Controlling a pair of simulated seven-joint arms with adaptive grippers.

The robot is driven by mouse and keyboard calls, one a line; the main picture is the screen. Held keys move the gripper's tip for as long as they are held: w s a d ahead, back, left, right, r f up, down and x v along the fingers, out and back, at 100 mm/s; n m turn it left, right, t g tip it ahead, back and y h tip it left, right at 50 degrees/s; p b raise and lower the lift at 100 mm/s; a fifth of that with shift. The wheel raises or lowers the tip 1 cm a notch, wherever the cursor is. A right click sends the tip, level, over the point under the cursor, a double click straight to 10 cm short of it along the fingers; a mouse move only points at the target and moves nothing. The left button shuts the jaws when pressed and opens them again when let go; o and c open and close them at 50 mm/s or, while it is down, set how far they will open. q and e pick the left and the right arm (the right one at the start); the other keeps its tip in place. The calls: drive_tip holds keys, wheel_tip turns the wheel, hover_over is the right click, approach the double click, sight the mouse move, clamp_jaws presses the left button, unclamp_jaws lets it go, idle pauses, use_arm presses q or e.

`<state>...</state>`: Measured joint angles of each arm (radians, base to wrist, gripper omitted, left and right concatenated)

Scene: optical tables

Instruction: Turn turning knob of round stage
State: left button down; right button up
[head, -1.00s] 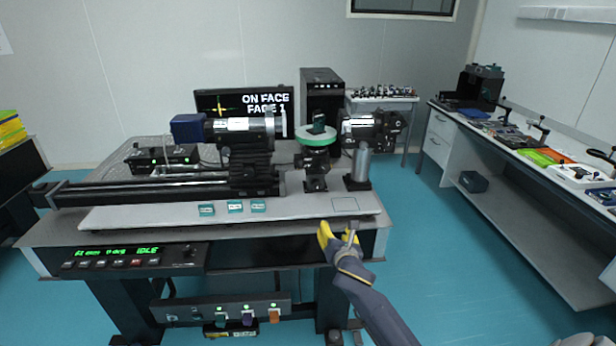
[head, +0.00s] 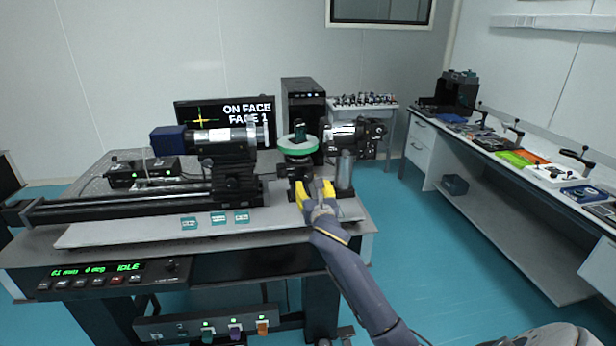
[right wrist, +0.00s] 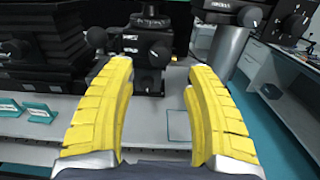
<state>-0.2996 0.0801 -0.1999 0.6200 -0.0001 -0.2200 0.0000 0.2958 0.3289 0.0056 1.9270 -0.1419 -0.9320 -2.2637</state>
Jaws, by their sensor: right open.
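The round stage (head: 298,146) has a pale top with a green rim and stands on a dark mount near the right end of the optical table (head: 372,228). A dark green piece sits on top of it. My right gripper (head: 314,188) is open, with yellow fingers, just in front of the mount below the disc. In the right wrist view, the open fingers (right wrist: 150,76) have nothing between them, and the black mount (right wrist: 145,46) with small dark knobs stands beyond them. I cannot tell which knob is the turning knob. My left gripper is not in view.
A metal post (head: 345,172) stands close to the right of my gripper, with a dark device (head: 355,138) above it. A long rail and lens assembly (head: 225,150) lie to the left. Several small teal-labelled blocks (head: 218,218) sit on the front plate.

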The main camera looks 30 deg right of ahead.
sight(309, 178)
drive_tip(key=x, duration=0.8)
drive_tip(key=shift+w+d, duration=0.1)
drive_tip(key=shift+w, duration=0.15)
clamp_jaws()
